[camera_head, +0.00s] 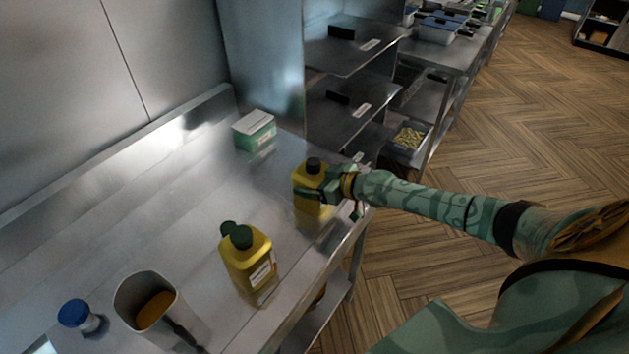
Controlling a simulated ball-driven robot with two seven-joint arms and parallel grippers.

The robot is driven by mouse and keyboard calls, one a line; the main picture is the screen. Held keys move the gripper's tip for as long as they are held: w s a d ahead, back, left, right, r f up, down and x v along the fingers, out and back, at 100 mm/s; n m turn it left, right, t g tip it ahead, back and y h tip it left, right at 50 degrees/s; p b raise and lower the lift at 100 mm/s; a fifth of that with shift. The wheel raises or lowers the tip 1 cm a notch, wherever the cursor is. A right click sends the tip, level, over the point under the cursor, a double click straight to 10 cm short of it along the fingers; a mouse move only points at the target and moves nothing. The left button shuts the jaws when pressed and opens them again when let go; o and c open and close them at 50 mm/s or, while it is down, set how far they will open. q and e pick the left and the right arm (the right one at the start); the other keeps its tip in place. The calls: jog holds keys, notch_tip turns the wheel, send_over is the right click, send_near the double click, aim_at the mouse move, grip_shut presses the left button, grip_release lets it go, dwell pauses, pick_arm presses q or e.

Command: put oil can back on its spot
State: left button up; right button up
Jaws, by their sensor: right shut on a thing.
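A yellow oil can (306,179) with a black cap is at the right front part of the steel counter (185,190). My right gripper (325,186) is shut on the upper part of this can. The can looks upright, and I cannot tell whether its base touches the counter. A second yellow can (247,263), with a dark green cap and a white label, stands on the counter nearer to me. My left gripper is not in view.
A green and white box (254,131) stands at the counter's back. A grey container (146,301) with something orange inside and a blue-capped bottle (80,317) stand at the front left. Steel shelves (350,52) rise beyond. The counter's left middle is clear.

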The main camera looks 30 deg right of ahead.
jog(key=shift+f, duration=0.2)
jog(key=o, duration=1.1)
jog(key=shift+r, duration=0.15)
jog(key=shift+s+r, duration=0.1)
jog(key=shift+r, duration=0.1)
jog(key=shift+v, duration=5.85)
jog(key=shift+f, duration=0.1)
